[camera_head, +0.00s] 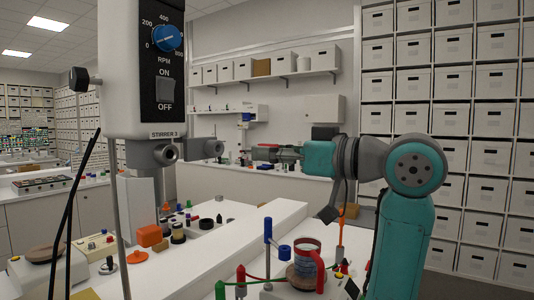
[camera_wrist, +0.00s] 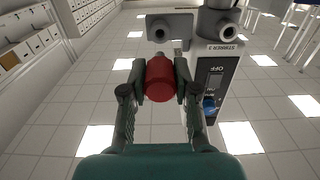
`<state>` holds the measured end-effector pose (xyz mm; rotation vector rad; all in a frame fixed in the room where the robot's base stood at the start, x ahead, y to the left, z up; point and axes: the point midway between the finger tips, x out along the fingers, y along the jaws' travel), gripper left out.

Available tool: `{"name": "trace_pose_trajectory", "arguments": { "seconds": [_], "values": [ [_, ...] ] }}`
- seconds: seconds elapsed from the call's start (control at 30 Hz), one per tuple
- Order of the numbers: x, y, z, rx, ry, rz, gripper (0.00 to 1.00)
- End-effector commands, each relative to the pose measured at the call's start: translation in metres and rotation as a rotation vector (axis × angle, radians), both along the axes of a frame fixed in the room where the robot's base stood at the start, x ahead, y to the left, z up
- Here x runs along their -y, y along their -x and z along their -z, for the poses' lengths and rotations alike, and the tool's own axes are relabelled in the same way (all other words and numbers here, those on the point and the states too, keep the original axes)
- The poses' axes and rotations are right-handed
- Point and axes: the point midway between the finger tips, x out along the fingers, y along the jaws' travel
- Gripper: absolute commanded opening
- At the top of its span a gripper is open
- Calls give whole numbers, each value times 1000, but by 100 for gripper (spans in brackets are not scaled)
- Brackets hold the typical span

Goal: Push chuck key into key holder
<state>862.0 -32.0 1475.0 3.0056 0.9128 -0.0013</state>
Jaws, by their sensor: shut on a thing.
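My gripper (camera_wrist: 159,80) is shut on the red handle of the chuck key (camera_wrist: 159,80). The key's short grey tip points away from my gripper, towards a grey block with a round socket, which looks like the key holder (camera_wrist: 168,22). In the head view my gripper (camera_head: 262,153) is level, pointing left, with a bit of red showing between its dark fingers. The grey block (camera_head: 207,147) is to its left on the stirrer's side, with a visible gap between them. The key's tip cannot be made out clearly in the head view.
The stirrer (camera_head: 142,70), with a blue dial, stands at the left in the head view. Shelves of boxes line the back.

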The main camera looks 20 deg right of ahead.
Motion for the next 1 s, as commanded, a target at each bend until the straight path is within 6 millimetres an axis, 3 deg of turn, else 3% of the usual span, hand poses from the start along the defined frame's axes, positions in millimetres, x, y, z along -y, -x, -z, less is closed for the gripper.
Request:
{"name": "trace_pose_trajectory", "arguments": {
  "seconds": [0.27, 1.0],
  "values": [
    [-4, -6, 0, -1, -2, -1, 0],
    [-32, -47, 0, 0, 0, 0, 0]
  ]
}}
